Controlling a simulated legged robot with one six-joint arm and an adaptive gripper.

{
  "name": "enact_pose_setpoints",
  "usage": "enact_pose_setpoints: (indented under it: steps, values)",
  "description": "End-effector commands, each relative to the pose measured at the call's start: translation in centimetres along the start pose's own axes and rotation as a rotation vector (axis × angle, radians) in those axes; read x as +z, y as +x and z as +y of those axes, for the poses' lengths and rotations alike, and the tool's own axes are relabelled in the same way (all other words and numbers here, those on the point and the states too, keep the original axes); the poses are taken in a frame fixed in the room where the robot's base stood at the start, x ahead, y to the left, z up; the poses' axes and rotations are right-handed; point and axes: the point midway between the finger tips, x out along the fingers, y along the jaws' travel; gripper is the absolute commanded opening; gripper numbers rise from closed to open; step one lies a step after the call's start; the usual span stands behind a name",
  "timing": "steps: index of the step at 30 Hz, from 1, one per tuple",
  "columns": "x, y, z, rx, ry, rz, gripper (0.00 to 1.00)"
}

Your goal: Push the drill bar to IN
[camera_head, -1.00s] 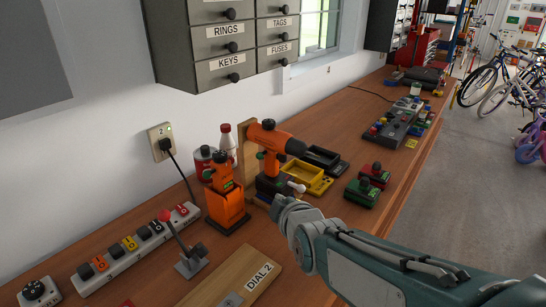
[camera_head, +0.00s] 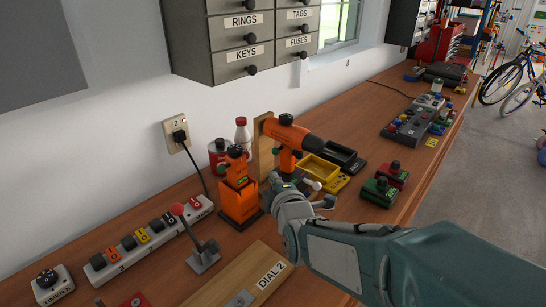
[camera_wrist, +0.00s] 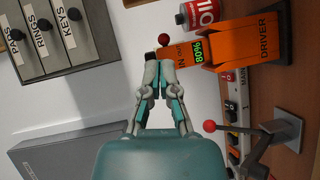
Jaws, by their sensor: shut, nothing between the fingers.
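The orange drill (camera_head: 290,136) lies level against a wooden board on the bench, with a green knob (camera_head: 277,151) on its near side. To its left stands the upright orange driver (camera_head: 238,190). In the wrist view the driver (camera_wrist: 245,42) shows an IN/OUT label and a green 80% display. A red ball knob (camera_wrist: 164,39) sits beside that label, just beyond my fingertips. My gripper (camera_head: 275,181) is shut and empty, in front of the drill and right of the driver; it also shows in the wrist view (camera_wrist: 151,60). Contact with any knob cannot be told.
A red-knobbed lever (camera_head: 200,250) and a switch strip (camera_head: 150,240) are at the left front. A DIAL 2 board (camera_head: 245,280) lies below my arm. A yellow tray (camera_head: 318,170) and red and green button boxes (camera_head: 385,184) are to the right. Drawers (camera_head: 245,45) hang above.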

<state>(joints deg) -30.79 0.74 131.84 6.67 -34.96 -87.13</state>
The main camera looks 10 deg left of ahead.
Motion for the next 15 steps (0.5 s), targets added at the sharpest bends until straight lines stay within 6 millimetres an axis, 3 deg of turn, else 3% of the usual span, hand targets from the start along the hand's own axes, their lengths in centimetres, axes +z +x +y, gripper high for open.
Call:
enact_pose_setpoints:
  steps: [15]
  values:
    - [0.1,8.7,-0.1,-0.002,0.001,0.000,0.00]
